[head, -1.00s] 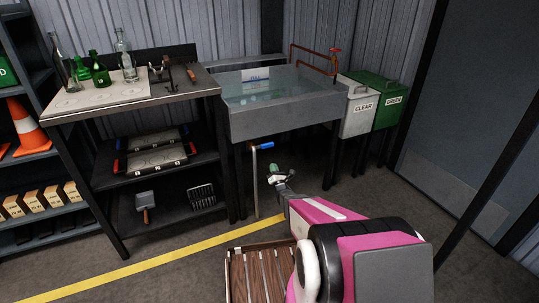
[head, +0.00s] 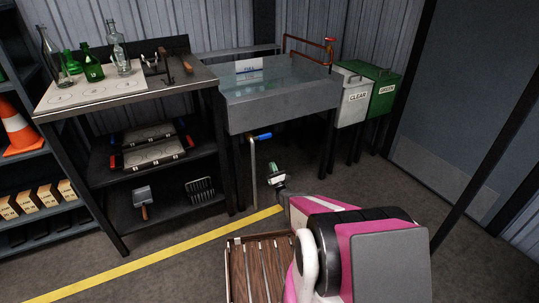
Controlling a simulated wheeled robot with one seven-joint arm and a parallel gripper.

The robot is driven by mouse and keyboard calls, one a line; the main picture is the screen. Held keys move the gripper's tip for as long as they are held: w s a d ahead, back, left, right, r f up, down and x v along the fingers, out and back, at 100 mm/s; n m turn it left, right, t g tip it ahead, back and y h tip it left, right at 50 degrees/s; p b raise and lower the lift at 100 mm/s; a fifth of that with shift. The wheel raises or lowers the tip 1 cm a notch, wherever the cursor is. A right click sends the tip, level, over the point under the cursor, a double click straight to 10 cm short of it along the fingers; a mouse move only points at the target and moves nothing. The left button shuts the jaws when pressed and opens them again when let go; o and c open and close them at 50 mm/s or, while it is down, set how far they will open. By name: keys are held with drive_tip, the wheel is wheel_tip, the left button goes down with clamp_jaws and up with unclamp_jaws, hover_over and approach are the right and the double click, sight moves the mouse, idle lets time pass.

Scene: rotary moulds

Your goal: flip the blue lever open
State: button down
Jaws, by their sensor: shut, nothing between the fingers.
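The blue lever (head: 263,136) sits at the top of a grey vertical pipe (head: 253,175) below the front of the water-filled sink (head: 285,115). The lever points right, roughly level. My gripper (head: 272,168) is shut and empty, just right of the pipe and a little below the lever, with a visible gap in the picture. The green-tipped fingers are small here, and their depth relative to the lever is hard to judge. My pink arm reaches in from the lower right.
A bench (head: 130,95) with bottles stands left of the sink, with moulds on its shelf. A white CLEAR bin (head: 352,95) and a green bin (head: 384,90) stand right. A slatted wooden crate (head: 262,270) is in front. A yellow line (head: 150,255) crosses the floor.

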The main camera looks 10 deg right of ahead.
sight(261, 138)
drive_tip(key=s+r+x, duration=0.2)
drive_tip(key=x, duration=1)
drive_tip(key=shift+d, duration=0.3)
drive_tip(key=shift+w+d+r, duration=0.1)
drive_tip(key=shift+r, duration=0.05)
